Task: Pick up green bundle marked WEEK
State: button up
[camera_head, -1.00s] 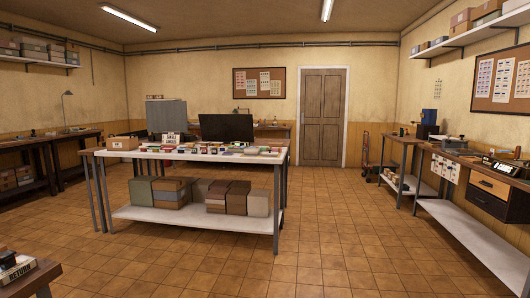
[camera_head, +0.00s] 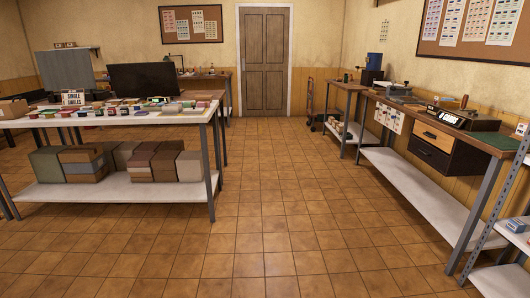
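Several small coloured bundles (camera_head: 150,106) lie in rows on the white-topped table (camera_head: 30,123) at the left, some distance ahead. Red, white, blue and green ones show, but they are too small for me to read any marking. I cannot tell which one, if any, is the green bundle marked WEEK. My gripper is not in view.
A small sign (camera_head: 73,98) and a dark panel (camera_head: 143,80) stand on the table. Boxes (camera_head: 86,163) fill its lower shelf. A workbench (camera_head: 425,122) and a metal rack (camera_head: 495,190) line the right side. The tiled floor (camera_head: 275,210) between is clear.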

aim_at(187, 104)
jog(key=i+z, duration=0.1)
jog(key=i, duration=1.8)
jog(key=i+u, duration=0.15)
jog(key=i, duration=0.3)
jog(key=i+l+u, duration=0.1)
jog(key=i, duration=0.4)
jog(key=i+l+u, duration=0.15)
jog(key=i, duration=0.3)
jog(key=i+l+u, duration=0.15)
jog(key=i, duration=0.3)
jog(key=i+l+u, duration=0.15)
jog(key=i+u, duration=0.25)
jog(key=i+l+u, duration=0.15)
jog(key=u, duration=0.25)
jog(key=i+l+u, duration=0.2)
jog(key=l+u, duration=0.2)
jog(key=i+l+u, duration=0.15)
jog(key=l+u, duration=0.25)
jog(key=i+l+u, duration=0.15)
jog(key=l+u, duration=0.55)
jog(key=l, duration=0.25)
jog(key=l+u, duration=0.3)
jog(key=l, duration=0.3)
jog(key=i+l, duration=0.2)
jog(key=i, duration=0.3)
jog(key=i+l, duration=0.25)
jog(key=i, duration=0.2)
